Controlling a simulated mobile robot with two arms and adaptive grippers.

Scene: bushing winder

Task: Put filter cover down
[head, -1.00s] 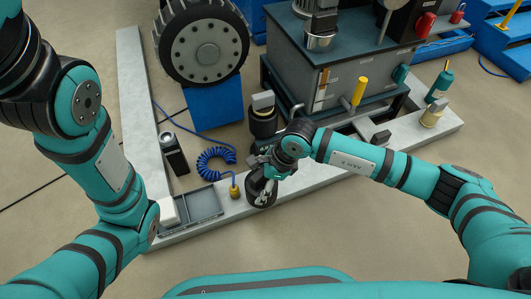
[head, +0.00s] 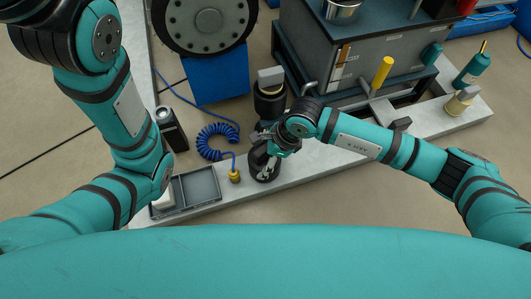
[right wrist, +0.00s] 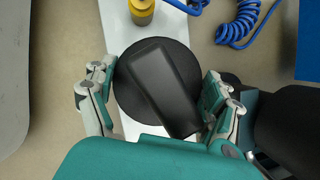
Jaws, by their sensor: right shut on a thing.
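The filter cover looks like a black round disc with a long black block across its top. In the right wrist view the cover (right wrist: 135,100) lies between the fingers of my right gripper (right wrist: 158,92), with a finger at each side. In the head view the cover (head: 262,174) is over the pale beam of the machine base, right of the yellow fitting. My right gripper (head: 270,152) is shut on it and partly hides it. I cannot tell whether its underside touches the beam.
A yellow fitting (head: 234,176) on a coiled blue hose (head: 215,142) is close to the cover's left. A grey tray (head: 190,190) lies farther left on the beam (head: 335,158). A black cylinder (head: 270,103) stands just behind my right gripper. Bare beam extends right under my right forearm.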

